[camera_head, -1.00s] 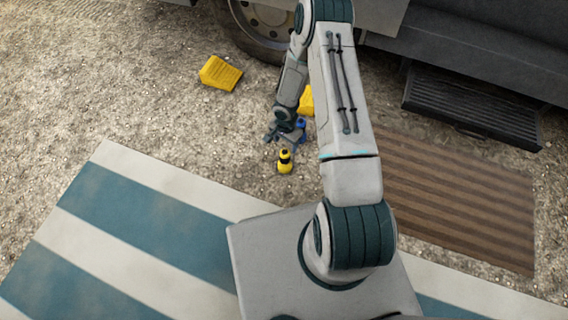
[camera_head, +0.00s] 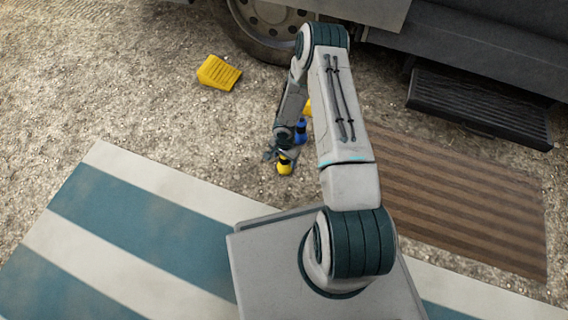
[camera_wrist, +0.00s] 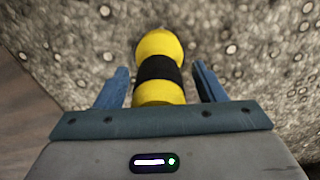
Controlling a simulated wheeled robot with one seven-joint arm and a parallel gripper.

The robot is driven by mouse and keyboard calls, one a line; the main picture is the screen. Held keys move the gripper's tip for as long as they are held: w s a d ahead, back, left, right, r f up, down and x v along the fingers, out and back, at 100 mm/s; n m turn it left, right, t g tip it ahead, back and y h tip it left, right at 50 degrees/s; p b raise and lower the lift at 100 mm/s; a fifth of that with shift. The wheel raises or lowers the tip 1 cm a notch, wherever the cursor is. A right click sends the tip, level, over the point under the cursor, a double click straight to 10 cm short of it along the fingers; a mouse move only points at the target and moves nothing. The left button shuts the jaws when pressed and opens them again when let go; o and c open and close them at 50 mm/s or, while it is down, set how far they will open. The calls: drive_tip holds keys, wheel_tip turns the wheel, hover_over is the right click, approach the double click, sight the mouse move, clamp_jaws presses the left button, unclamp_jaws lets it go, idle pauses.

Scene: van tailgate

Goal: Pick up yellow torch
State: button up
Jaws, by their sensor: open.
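The yellow torch (camera_head: 285,167), with a black band, stands on the gravel just beyond the striped mat in the head view. In the wrist view the torch (camera_wrist: 159,60) lies between the two blue fingers of my gripper (camera_wrist: 162,86), with a gap on each side. My gripper (camera_head: 279,153) is open and is at the torch, partly covering its top in the head view. I cannot see it touching the torch.
A yellow wheel chock (camera_head: 218,72) lies further back left; another yellow piece (camera_head: 308,107) is partly hidden by my arm. The striped mat (camera_head: 130,165), brown slatted mat (camera_head: 455,200) and van step (camera_head: 480,108) lie around.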

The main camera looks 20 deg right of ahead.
drive_tip(key=c, duration=1.2)
drive_tip(key=shift+r, duration=0.15)
